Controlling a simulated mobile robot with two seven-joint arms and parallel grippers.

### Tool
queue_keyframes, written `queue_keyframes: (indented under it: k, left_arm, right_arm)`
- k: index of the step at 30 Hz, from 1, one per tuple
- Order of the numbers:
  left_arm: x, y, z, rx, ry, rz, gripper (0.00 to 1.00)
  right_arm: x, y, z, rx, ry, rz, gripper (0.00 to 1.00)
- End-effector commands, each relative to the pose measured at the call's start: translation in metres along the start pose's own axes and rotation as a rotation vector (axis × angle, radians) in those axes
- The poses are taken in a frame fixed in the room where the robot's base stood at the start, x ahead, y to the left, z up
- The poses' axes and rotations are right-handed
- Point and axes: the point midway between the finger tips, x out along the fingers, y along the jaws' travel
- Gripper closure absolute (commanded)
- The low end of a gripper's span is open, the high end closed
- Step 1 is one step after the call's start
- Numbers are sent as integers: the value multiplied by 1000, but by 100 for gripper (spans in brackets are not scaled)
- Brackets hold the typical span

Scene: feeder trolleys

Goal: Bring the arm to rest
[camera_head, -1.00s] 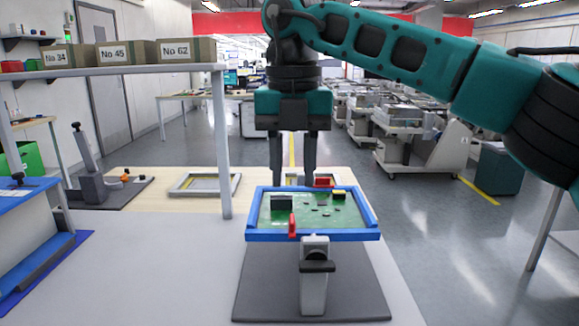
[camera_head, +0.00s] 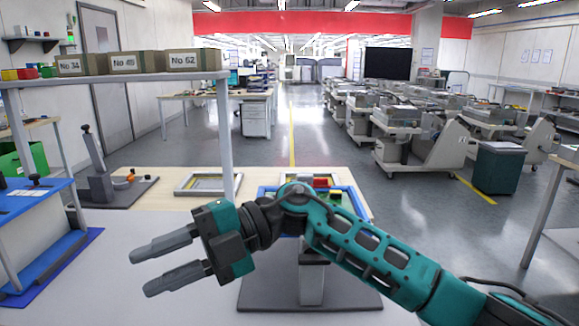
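My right arm comes in from the lower right, low across the front of the table. Its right gripper (camera_head: 146,271) points left over the light table top, its two grey fingers apart with nothing between them. The blue-framed board holder (camera_head: 262,194) stands behind the arm; the wrist and forearm hide most of its green board and several parts on it. A red part (camera_head: 320,183) shows at its back. The grey stand (camera_head: 312,284) under the holder shows below the arm. My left gripper is not in view.
A shelf (camera_head: 130,76) with boxes marked No 34, No 45 and No 62 stands at the left on a post (camera_head: 226,140). A blue-topped fixture (camera_head: 35,200) is at the left edge. The grey table top (camera_head: 120,300) front left is clear. Feeder trolleys (camera_head: 400,150) stand beyond.

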Motion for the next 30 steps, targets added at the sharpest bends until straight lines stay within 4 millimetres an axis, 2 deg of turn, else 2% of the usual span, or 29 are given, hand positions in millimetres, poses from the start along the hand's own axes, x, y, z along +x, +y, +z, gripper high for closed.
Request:
queue_keyframes:
  k: [1, 4, 8, 11, 14, 17, 20, 23, 26, 27, 30]
  left_arm:
    - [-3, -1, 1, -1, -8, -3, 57]
    - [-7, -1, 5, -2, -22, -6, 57]
    - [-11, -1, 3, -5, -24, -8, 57]
    - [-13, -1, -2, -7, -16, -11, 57]
    - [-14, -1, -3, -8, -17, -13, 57]
    - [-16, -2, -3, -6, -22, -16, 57]
    - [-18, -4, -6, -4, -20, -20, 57]
    - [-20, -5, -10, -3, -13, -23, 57]
    - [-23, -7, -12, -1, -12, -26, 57]
    - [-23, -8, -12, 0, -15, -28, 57]
    - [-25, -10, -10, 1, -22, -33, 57]
  right_arm:
    - [1, 4, -2, 26, -2, 130, 65]
    - [-7, 13, 1, 76, -41, 378, 65]
    - [-34, 12, 10, 173, -139, 677, 65]
    - [-62, -2, 20, 268, -248, 883, 65]
    - [-94, -29, 30, 384, -379, 1064, 65]
    - [-125, -70, 35, 517, -531, 1213, 65]
    - [-153, -122, 33, 666, -695, 1331, 65]
    - [-175, -181, 21, 829, -868, 1412, 65]
    - [-190, -245, -2, 1006, -1043, 1458, 65]
    - [-194, -271, -14, 1079, -1111, 1465, 65]
    - [-199, -328, -50, 1250, -1264, 1460, 65]
